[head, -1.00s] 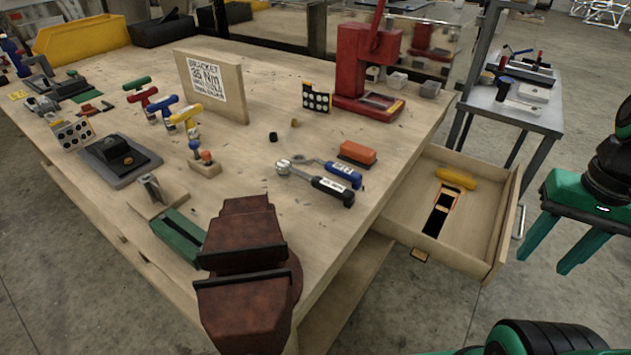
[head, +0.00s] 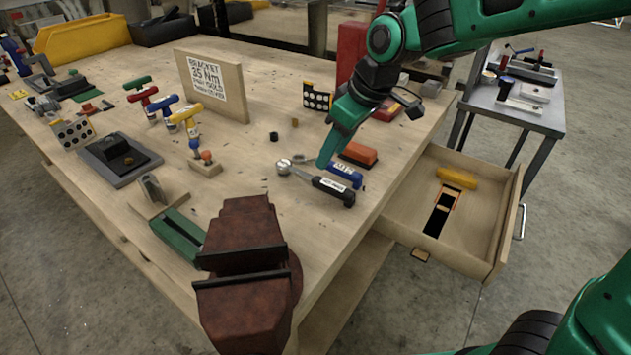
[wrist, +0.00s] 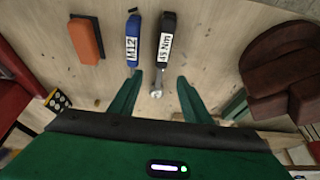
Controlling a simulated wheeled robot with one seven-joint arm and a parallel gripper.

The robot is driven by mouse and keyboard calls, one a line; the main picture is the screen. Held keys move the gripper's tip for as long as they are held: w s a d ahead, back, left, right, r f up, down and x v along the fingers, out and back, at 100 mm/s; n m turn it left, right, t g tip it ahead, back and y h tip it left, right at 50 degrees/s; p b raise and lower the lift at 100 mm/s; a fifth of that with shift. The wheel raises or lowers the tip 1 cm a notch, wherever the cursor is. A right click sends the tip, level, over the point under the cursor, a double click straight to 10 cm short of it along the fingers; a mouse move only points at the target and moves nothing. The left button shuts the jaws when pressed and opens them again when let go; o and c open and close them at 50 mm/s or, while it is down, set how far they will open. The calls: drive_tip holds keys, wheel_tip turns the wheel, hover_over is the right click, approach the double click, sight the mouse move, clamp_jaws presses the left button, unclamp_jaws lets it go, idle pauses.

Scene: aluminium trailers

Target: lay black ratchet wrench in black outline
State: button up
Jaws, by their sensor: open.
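The black ratchet wrench (head: 333,190), labelled "35 Nm" in the wrist view (wrist: 166,38), lies on the wooden bench. A blue-handled wrench (head: 347,173), marked "M12" in the wrist view (wrist: 132,42), lies beside it. My gripper (head: 324,161) is open above the wrenches. In the wrist view its fingers (wrist: 160,78) stand either side of the black wrench's metal head end, with no grip on it. My fingers partly hide the wrenches in the head view. The black outline (head: 437,220) is on the floor of the open drawer (head: 473,222).
An orange block (head: 358,154) lies close to the wrenches. A red-brown vise (head: 243,275) stands at the bench's front corner. A red press (head: 352,50) stands behind my arm. In the drawer, a yellow object (head: 458,178) and an orange outline (head: 447,195) lie near the black outline.

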sight(317, 177)
drive_tip(key=x, duration=1)
drive_tip(key=shift+a+f, duration=0.2)
drive_tip(key=shift+f, duration=0.05)
clamp_jaws()
